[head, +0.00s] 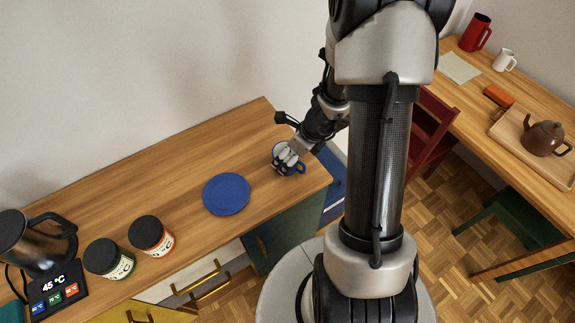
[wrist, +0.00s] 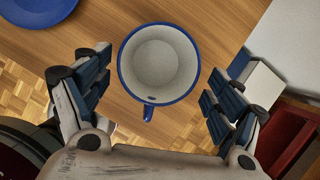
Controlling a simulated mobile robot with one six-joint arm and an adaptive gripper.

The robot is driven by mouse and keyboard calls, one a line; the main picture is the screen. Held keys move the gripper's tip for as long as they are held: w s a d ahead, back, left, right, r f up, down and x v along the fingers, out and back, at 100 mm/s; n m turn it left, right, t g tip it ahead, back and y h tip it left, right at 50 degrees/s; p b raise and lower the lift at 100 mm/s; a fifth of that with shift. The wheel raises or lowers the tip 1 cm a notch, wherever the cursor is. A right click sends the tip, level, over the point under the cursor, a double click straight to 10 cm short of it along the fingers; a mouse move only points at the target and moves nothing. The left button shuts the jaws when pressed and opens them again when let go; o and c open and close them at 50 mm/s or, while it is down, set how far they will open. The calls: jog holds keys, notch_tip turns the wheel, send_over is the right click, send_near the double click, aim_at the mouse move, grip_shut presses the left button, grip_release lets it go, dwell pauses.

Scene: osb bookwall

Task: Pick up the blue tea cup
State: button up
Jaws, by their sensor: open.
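The blue tea cup (wrist: 158,62) shows in the wrist view from above. It has a white inside, a blue rim and a blue handle (wrist: 148,112) pointing toward my gripper. In the head view the cup (head: 299,168) stands on the wooden counter near its right end, partly hidden by my gripper (head: 287,159). In the wrist view my gripper (wrist: 155,92) is open, with one finger on each side below the cup's middle. The fingers appear apart from the cup, and nothing is held. The cup looks empty and upright.
A blue saucer (head: 226,194) lies left of the cup on the counter (head: 180,168). Two jars, one green (head: 108,259) and one orange (head: 151,235), and a black kettle (head: 36,242) stand farther left. A table (head: 530,105) at right holds a brown teapot (head: 543,138) on a tray.

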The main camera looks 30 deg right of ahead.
jog(key=b+x, duration=0.2)
jog(key=x, duration=0.1)
jog(key=b+x, duration=0.1)
jog(key=x, duration=0.1)
jog(key=shift+w+a+f, duration=0.1)
jog(key=shift+w+a, duration=0.2)
jog(key=shift+c, duration=0.3)
jog(key=c, duration=1.2)
